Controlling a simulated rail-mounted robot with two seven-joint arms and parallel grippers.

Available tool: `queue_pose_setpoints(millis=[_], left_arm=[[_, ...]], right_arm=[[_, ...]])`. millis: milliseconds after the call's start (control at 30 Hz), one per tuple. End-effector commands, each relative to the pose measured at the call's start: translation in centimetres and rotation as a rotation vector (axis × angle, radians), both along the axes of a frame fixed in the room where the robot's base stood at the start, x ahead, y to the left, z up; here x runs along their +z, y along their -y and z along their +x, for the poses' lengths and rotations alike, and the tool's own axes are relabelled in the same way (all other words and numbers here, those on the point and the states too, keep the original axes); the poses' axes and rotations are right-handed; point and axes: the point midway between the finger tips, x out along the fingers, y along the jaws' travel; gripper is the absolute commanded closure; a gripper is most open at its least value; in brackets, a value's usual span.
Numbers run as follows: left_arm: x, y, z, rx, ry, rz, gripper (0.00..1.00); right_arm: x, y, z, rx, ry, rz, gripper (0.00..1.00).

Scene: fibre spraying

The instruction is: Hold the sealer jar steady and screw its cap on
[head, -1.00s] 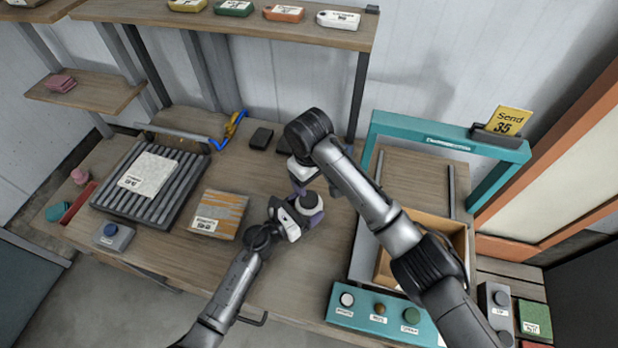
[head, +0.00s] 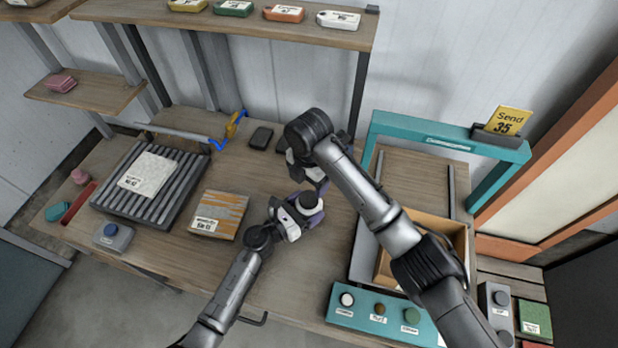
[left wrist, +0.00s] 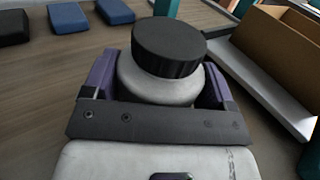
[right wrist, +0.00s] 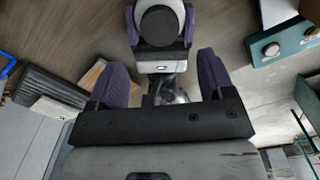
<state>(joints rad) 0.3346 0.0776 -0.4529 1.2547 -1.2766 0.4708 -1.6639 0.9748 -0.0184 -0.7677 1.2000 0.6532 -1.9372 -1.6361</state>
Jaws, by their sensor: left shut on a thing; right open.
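The sealer jar (left wrist: 150,88) is pale grey and round. It stands upright between the purple fingers of my left gripper (left wrist: 158,82), which is shut on it above the bench. The black ribbed cap (left wrist: 168,46) sits on the jar's top; its lower edge looks slightly uneven to the jar in the left wrist view, and I cannot tell how tight it is. The cap also shows in the head view (head: 309,201) and the right wrist view (right wrist: 161,26). My right gripper (head: 308,181) is open and empty, close behind and above the cap, apart from it.
A teal press frame (head: 440,140) with an open wooden box (head: 440,226) stands to the right, with a button panel (head: 378,312) in front. A cardboard-coloured block (head: 218,215) and a roller rack (head: 185,190) lie left. Dark blocks (head: 261,138) lie behind.

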Motion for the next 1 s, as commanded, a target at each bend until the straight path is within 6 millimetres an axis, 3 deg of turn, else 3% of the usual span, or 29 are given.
queue_pose_setpoints(millis=[600, 1000], left_arm=[[-0.1, 0.0, 0.0, -0.001, -0.001, 0.001, 0.87], [-0.1, 0.0, 0.0, -0.001, -0.001, 0.001, 0.87]], right_arm=[[-0.3, 0.0, 0.0, 0.068, -0.001, -0.001, 0.25], [-5.0, 0.0, 0.0, 0.067, -0.003, 0.0, 0.25]])
